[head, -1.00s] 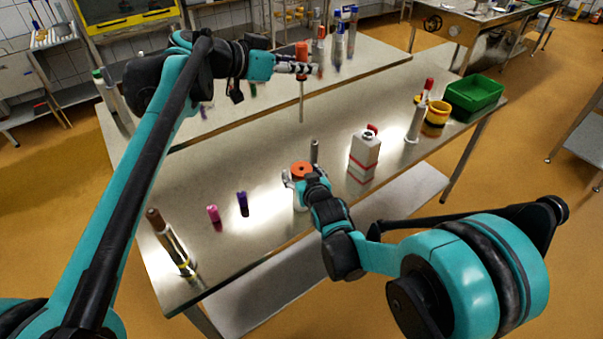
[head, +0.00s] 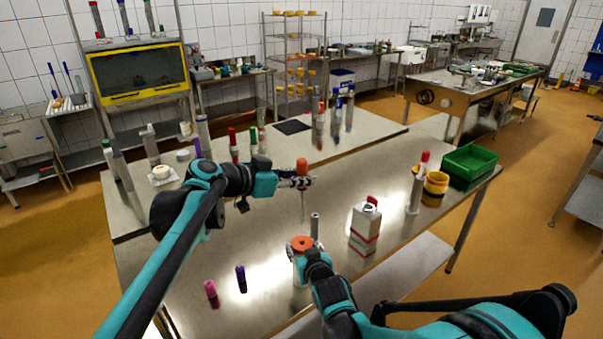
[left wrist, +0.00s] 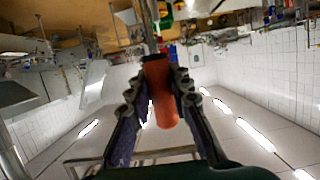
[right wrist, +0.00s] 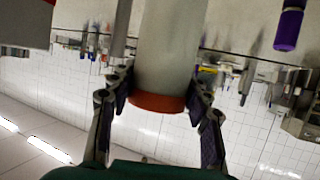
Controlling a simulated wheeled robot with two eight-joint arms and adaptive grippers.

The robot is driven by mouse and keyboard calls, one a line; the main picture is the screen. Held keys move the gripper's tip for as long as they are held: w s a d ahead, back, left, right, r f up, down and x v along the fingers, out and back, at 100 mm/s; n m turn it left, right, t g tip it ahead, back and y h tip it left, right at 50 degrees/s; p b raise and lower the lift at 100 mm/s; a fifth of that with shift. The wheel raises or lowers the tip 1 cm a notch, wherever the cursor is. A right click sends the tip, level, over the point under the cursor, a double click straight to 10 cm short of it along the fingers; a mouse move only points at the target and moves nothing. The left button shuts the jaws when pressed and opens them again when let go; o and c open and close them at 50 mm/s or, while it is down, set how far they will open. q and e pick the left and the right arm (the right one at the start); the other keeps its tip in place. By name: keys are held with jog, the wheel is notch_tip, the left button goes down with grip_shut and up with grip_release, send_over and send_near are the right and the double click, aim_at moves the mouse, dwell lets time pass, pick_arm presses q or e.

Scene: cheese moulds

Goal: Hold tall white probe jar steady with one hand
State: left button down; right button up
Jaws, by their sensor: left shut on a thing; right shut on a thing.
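The white probe jar (head: 299,271) with an orange lid (head: 300,243) stands upright on the steel table. My right gripper (head: 306,254) is shut around it just below the lid. In the right wrist view the jar (right wrist: 166,50) sits between the fingers (right wrist: 158,98), its orange lid rim showing. My left gripper (head: 298,182) is shut on the orange handle (head: 302,166) of a thin probe and holds it above the jar. The probe's shaft (head: 303,205) points down, its tip apart from the lid. The orange handle (left wrist: 160,92) also shows between the left fingers (left wrist: 160,105).
A grey tube (head: 315,226) stands close behind the jar. A white carton (head: 364,228) stands to its right. Pink (head: 211,290) and purple (head: 240,276) markers stand left of it. A yellow tub (head: 436,184) and green crate (head: 470,164) are at the right end.

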pick_arm(q)
jog(key=shift+f, duration=0.1)
jog(key=shift+f, duration=2.8)
notch_tip(320, 180, down, 13)
dwell(4.1)
jog(key=c, duration=1.3)
grip_release()
jog(key=shift+s, duration=0.1)
